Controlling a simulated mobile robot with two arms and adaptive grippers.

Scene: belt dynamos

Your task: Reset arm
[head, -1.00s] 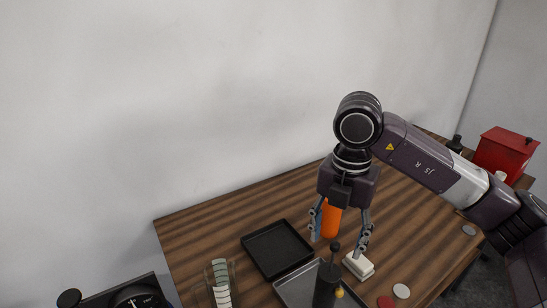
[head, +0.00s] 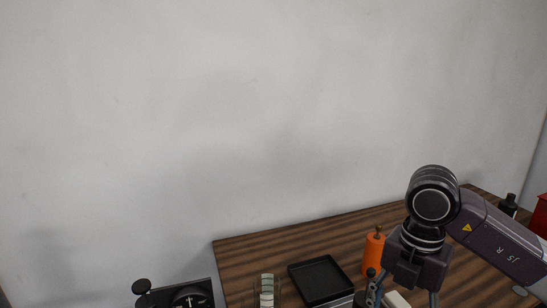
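My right arm comes in from the right, dark purple and grey. Its gripper (head: 403,297) points down near the bottom edge, over the wooden table (head: 300,240). Its two fingers are spread apart and nothing shows held between them; their tips are cut off by the frame's bottom edge. An orange bottle-like thing (head: 374,255) stands on the table just left of the gripper. A white block (head: 394,301) shows partly below the gripper. My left gripper is not in view.
A black square tray (head: 320,279) lies left of the orange thing. A clear holder with pale pieces (head: 267,290) and a black device with a dial (head: 190,297) are at the lower left. A black bottle (head: 508,205) and a red box (head: 541,215) are at the right. A plain wall stands behind.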

